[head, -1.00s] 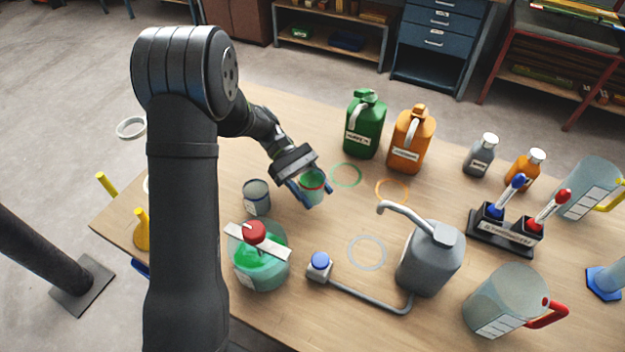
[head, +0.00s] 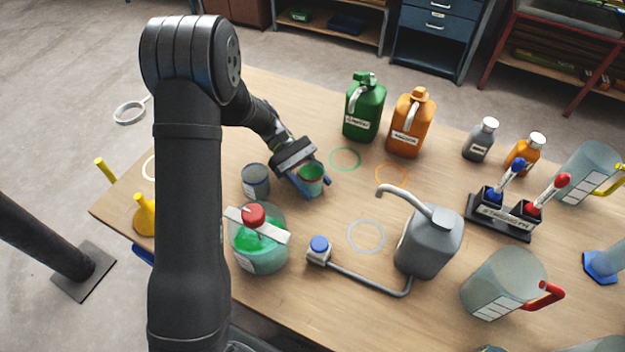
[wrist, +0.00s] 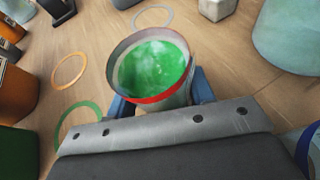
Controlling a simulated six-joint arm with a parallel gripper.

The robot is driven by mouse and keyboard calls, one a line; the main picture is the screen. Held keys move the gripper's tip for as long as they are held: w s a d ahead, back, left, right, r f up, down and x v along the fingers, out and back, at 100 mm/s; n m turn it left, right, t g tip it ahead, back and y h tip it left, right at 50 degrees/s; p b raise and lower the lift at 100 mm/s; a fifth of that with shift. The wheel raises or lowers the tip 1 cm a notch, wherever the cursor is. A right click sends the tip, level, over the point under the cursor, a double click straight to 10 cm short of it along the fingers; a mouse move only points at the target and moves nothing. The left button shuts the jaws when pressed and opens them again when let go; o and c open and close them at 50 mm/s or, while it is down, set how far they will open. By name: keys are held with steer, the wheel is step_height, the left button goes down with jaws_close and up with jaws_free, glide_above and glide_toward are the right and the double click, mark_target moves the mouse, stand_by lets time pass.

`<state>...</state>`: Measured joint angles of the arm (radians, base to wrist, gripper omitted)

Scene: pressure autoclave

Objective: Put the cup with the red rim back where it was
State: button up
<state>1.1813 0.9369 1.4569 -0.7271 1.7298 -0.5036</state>
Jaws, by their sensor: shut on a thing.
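The red-rimmed cup (head: 312,181) holds green liquid and sits between the blue fingers of my gripper (head: 314,188). In the wrist view the cup (wrist: 152,70) is upright or nearly so, with green liquid inside and the red rim edge facing my gripper (wrist: 160,105). The gripper is shut on the cup's side. The cup is at or just above the table; I cannot tell whether it touches. A second, blue-rimmed cup (head: 256,181) stands to its left.
Green (head: 345,159), orange (head: 391,174) and pale blue (head: 366,236) rings mark the bare table to the right. A green-liquid vessel with a red knob (head: 259,247) stands in front. Green (head: 363,112) and orange (head: 409,127) jugs stand behind. A grey pump can (head: 428,243) is at right.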

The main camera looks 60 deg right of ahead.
steer(key=shift+f, duration=0.5)
steer(key=o, duration=1.2)
steer(key=shift+c, duration=0.2)
steer(key=v, duration=1.2)
steer(key=shift+f, duration=0.1)
steer(key=x, duration=1.2)
steer(key=shift+r, duration=0.4)
